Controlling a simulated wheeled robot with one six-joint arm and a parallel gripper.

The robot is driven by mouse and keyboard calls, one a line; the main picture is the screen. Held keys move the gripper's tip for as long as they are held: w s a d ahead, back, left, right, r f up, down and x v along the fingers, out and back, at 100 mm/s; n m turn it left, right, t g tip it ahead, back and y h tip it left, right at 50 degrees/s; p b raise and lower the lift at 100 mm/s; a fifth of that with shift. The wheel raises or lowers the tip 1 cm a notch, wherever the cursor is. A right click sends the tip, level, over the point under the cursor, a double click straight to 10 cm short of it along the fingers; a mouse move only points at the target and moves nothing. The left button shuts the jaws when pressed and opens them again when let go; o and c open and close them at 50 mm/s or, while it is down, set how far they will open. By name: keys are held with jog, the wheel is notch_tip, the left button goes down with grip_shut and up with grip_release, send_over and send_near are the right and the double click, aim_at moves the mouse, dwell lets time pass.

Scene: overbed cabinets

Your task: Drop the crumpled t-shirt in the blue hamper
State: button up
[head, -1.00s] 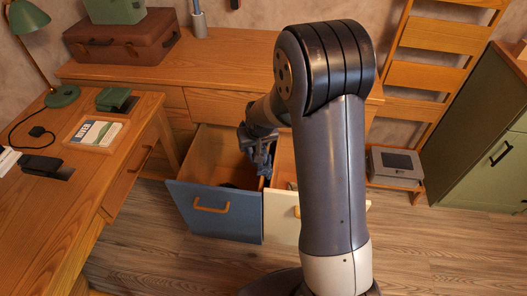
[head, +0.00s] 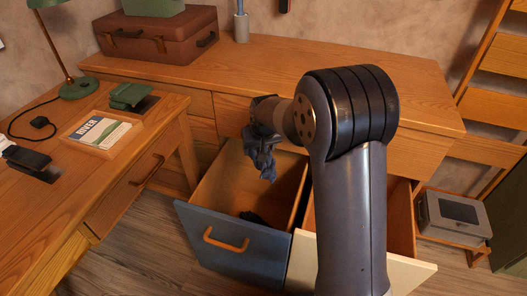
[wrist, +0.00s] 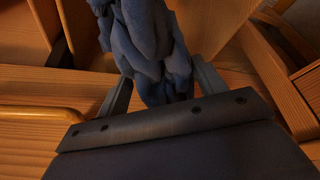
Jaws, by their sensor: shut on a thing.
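The crumpled t-shirt (head: 262,160) is dark blue-grey and hangs from my gripper (head: 258,122). In the wrist view the shirt (wrist: 152,50) is bunched between the two fingers of my gripper (wrist: 160,88), which are shut on it. The blue hamper (head: 232,249) is a pulled-out bin with a blue front and an orange handle. Its inside is wood-coloured, and a dark item (head: 252,217) lies in it. The shirt hangs above the back part of the open hamper, apart from its front panel. My arm hides part of the area to the right.
A cream-fronted bin (head: 305,262) stands open right beside the blue one. The wooden desk (head: 345,70) is behind, and another desk with a book tray (head: 96,134) is at left. A grey box (head: 452,215) sits at right.

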aim_at(268, 170)
notch_tip(268, 170, down, 6)
jog(key=b, duration=0.4)
jog(key=shift+b, duration=0.35)
jog(key=shift+w, duration=0.1)
jog(key=o, duration=1.1)
jog(key=p+v, duration=0.3)
jog(key=v, duration=0.8)
jog(key=shift+p, duration=0.35)
jog(key=shift+f, duration=0.15)
